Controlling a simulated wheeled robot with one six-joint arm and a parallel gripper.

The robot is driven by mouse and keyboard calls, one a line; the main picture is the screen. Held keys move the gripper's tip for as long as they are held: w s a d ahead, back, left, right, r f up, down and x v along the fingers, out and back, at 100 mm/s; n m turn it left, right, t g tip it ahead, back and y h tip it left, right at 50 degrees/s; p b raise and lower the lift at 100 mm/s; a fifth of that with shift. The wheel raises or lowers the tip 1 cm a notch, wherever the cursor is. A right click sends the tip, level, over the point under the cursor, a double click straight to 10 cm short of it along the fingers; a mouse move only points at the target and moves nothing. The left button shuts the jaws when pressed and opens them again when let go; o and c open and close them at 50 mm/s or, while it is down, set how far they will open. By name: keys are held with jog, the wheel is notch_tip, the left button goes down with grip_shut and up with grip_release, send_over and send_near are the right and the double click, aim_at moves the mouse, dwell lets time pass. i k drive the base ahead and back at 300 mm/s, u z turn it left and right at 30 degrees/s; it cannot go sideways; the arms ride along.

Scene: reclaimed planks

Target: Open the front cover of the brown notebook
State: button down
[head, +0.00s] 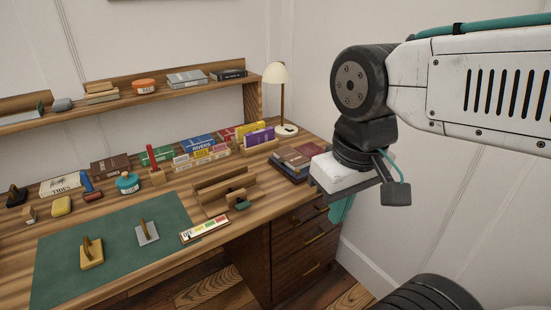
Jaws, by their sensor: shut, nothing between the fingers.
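A dark brown book (110,166) lies flat toward the back of the desk, left of the middle. A reddish-brown book (290,157) lies on a stack at the desk's right end, partly hidden by my arm's end. I cannot tell which of these is the notebook; both look closed. My gripper (340,212) has teal fingers pointing down, shut and empty. In the picture it is right of the stack, in front of the drawers and wall. It seems apart from both books.
A raised shelf (165,93) runs along the back. Drawers (300,250) stand below the right end.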

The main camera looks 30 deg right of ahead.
aim_at(288, 154)
jog(key=z, duration=0.4)
jog(key=i, duration=0.9)
